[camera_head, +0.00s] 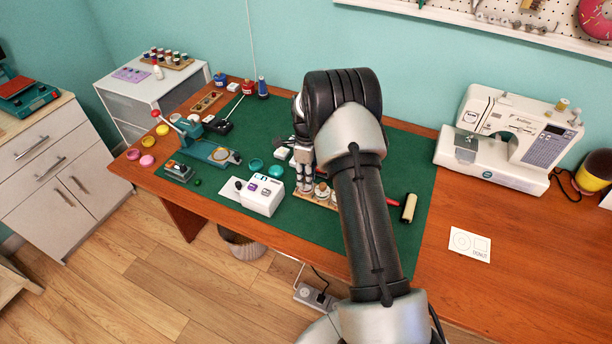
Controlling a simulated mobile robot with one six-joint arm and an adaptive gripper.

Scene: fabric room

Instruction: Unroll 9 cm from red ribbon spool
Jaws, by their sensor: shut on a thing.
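My gripper (302,184) points down at the left end of a small wooden stand with pale spools (322,192) near the front of the green mat. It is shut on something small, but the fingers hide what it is. I cannot make out a red ribbon spool or loose red ribbon at the stand; my arm and gripper cover part of that area. A small red spool or jar (248,88) stands at the back left of the mat, apart from my gripper.
A white box-shaped device (264,196) sits just left of my gripper. A teal press (215,152) stands further left. A white sewing machine (510,140) stands at the right. The table's front right is mostly clear around a white card (469,245).

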